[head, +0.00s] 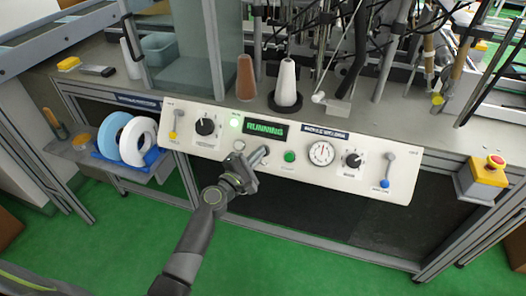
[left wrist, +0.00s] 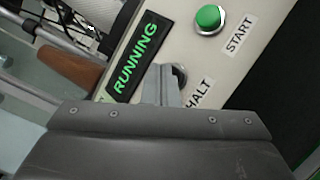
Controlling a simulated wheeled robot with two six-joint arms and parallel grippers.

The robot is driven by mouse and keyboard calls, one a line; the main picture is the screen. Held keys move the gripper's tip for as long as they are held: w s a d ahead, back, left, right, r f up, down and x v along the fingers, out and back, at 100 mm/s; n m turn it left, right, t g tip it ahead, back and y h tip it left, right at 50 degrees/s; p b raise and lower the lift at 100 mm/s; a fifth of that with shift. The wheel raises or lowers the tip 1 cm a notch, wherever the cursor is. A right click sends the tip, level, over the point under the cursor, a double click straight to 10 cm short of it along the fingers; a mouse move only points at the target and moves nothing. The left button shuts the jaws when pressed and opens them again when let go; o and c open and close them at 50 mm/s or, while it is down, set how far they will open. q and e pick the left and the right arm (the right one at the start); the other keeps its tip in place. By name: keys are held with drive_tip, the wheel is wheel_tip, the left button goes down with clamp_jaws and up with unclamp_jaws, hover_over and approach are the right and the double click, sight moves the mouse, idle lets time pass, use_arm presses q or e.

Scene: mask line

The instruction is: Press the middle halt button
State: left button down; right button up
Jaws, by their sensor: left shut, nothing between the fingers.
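The cream control panel (head: 330,180) runs along the front of the machine table. Its display (head: 266,129) reads RUNNING in green, and it also shows in the left wrist view (left wrist: 136,58). My left gripper (head: 262,153) is shut and empty, its tips at the panel below the display. In the left wrist view its fingers (left wrist: 163,84) cover most of a dark round button (left wrist: 181,73) beside the HALT label (left wrist: 198,95). I cannot tell whether the tips touch it. The green START button (head: 289,156) is just to the right. My right gripper is not in view.
A yellow box with a red button (head: 488,172) is at the right.

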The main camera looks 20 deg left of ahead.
use_arm(q)
drive_tip(key=shift+w+f+b, duration=0.3)
drive_tip(key=shift+b, duration=0.1)
drive_tip(key=shift+r, duration=0.1)
idle(0.5)
drive_tip(key=shift+s+r+p, duration=0.45)
drive_tip(key=shift+s+p, duration=0.2)
drive_tip(key=s+r+p, duration=0.1)
drive_tip(key=s, duration=0.1)
drive_tip(key=s+r+p, duration=0.1)
drive_tip(key=r+p, duration=0.1)
drive_tip(key=shift+s+a+r+p, duration=0.1)
drive_tip(key=shift+s+p, duration=0.2)
drive_tip(key=shift+s, duration=0.1)
idle(0.5)
